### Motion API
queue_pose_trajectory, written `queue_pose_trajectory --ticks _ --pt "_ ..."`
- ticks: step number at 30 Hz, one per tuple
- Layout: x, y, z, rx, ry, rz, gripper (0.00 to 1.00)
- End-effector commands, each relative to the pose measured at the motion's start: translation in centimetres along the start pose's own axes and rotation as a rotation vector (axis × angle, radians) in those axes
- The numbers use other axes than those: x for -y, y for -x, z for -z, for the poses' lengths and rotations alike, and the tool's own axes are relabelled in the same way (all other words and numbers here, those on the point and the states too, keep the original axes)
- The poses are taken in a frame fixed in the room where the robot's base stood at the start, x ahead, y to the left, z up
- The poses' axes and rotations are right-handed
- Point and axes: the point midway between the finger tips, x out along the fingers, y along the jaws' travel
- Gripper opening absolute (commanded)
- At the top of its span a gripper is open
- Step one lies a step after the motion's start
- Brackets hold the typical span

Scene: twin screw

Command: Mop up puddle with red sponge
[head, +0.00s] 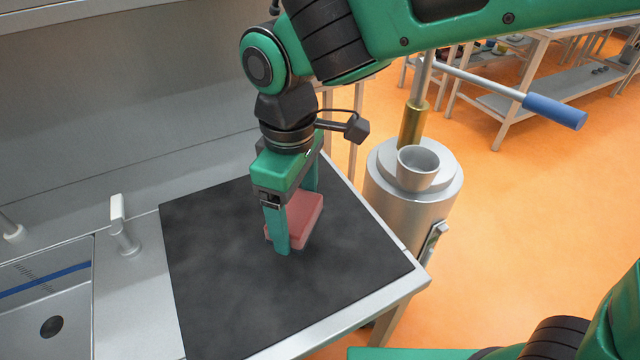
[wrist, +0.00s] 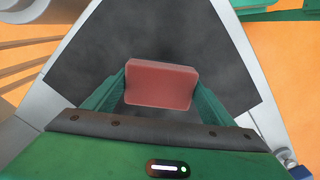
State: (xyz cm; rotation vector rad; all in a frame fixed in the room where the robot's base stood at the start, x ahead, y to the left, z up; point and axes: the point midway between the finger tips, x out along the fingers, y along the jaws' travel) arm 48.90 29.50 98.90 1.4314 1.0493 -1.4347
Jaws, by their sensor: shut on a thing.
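The red sponge (head: 304,216) is held between the two green fingers of my gripper (head: 296,222), over the black mat on the counter. In the wrist view the sponge (wrist: 160,84) sits squarely between the fingers of my gripper (wrist: 160,90), which are shut on its two ends. The sponge is low, close to the mat; I cannot tell whether it touches it. I cannot make out a distinct puddle on the dark mat (head: 215,290); only faint lighter patches show.
A metal sink (head: 45,300) with a tap (head: 122,225) is at the left. A steel cylinder (head: 410,215) with a cup (head: 417,168) on top and a blue-handled lever (head: 553,111) stands beyond the counter's right edge. A wall rises behind the counter. The mat's front is clear.

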Motion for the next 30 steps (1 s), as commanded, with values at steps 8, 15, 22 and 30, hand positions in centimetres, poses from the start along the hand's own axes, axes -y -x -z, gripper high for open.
queue_pose_trajectory --ticks 8,15,22,30 --pt "-0.1 1.2 -0.1 -0.002 -0.004 -0.001 0.59" --pt "-0.2 2.1 -0.1 -0.002 -0.005 -0.001 0.59" --pt "-0.2 3.1 -0.2 -0.001 -0.006 -0.001 0.59" --pt "-0.2 3.5 -0.2 0.0 -0.006 -0.001 0.59"
